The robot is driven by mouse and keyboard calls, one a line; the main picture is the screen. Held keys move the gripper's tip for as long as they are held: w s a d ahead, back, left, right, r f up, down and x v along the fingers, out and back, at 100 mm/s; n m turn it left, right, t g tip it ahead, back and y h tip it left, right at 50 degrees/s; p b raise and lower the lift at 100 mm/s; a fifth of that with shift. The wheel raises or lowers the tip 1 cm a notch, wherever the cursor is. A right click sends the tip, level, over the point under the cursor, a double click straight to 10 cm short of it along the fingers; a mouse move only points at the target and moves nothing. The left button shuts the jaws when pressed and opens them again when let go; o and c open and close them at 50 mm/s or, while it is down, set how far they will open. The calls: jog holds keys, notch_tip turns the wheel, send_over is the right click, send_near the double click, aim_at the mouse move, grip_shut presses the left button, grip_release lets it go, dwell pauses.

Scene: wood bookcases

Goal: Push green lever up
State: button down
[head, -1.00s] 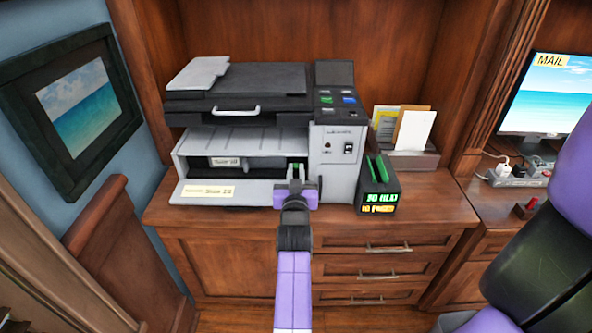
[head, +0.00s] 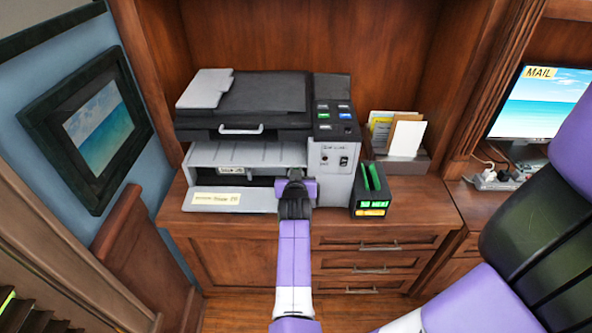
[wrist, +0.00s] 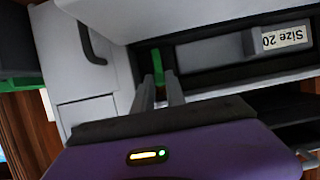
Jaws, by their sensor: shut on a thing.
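The green lever (wrist: 156,61) is a small upright green piece inside the printer's open front, at the right end of the paper bay. In the wrist view, which is upside down, it stands between the tips of my gripper (wrist: 161,84). The jaws are shut on it. In the head view my gripper (head: 294,176) reaches into the right end of the bay and hides the lever. The grey and black printer (head: 335,180) stands on the wooden cabinet with its front flap (head: 260,200) folded down.
A black box with green slots (head: 369,198) stands just right of the printer. A letter holder (head: 405,163) with envelopes is behind it. A grey guide (wrist: 252,43) with a size label sits inside the bay. A framed picture (head: 93,112) hangs at left.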

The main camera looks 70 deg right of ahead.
jog(key=c, duration=1.4)
grip_release()
jog(key=shift+o, duration=0.2)
jog(key=shift+b+v, duration=0.75)
jog(key=shift+v, duration=3.15)
